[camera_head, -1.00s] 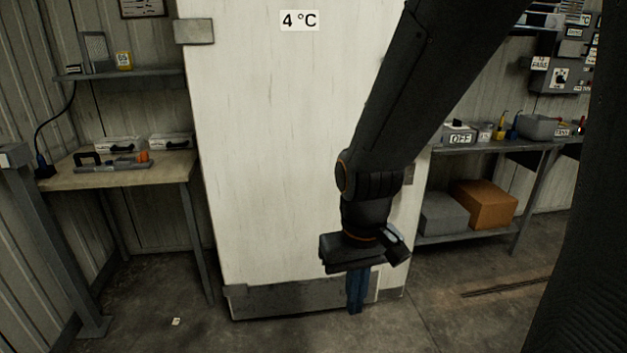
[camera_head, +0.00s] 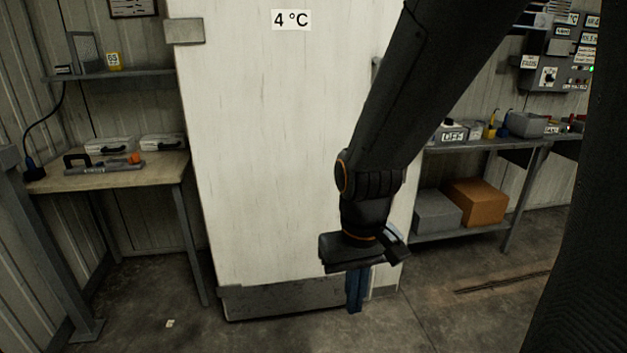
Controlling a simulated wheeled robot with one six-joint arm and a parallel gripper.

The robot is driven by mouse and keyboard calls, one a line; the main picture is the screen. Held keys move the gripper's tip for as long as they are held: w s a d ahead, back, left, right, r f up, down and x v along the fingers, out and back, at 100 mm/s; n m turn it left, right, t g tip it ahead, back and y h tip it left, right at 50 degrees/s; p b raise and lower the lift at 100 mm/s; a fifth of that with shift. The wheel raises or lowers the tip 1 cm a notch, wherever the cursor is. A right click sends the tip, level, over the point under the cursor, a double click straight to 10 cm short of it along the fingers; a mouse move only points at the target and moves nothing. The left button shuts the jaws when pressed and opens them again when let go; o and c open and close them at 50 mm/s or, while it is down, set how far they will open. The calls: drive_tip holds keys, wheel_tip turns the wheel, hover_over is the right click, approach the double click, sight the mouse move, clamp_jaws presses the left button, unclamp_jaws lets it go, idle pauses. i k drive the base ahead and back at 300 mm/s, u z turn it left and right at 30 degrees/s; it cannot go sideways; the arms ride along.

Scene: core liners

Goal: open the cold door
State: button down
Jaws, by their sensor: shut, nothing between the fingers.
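The cold door (camera_head: 270,150) is a tall white panel with a "4 °C" label (camera_head: 291,19) near its top. A grey hinge block (camera_head: 184,31) sits at its upper left, and a grey kick plate (camera_head: 275,299) runs along its bottom. The door looks shut. My gripper (camera_head: 356,307) points down in front of the door's lower right part, with its blue fingers together and empty. My arm covers much of the door's right edge. A small piece of grey hardware (camera_head: 376,62) shows beside the arm there; I cannot make out a whole handle.
A workbench (camera_head: 160,167) with cases and a tool stands at the left, under a small shelf (camera_head: 110,75). At the right, a shelf unit (camera_head: 490,146) holds an "OFF" box, a grey box and an orange-brown box (camera_head: 475,201). The concrete floor in front is mostly clear.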

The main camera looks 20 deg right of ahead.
sight(272, 91)
drive_tip(key=z, duration=0.55)
drive_tip(key=k, duration=0.65)
drive_tip(key=z, duration=1.05)
drive_tip(key=i, duration=0.8)
drive_tip(key=z, duration=0.5)
drive_tip(key=i, duration=1.7)
drive_tip(key=u, duration=1.3)
drive_tip(key=i, duration=0.6)
drive_tip(key=u, duration=0.65)
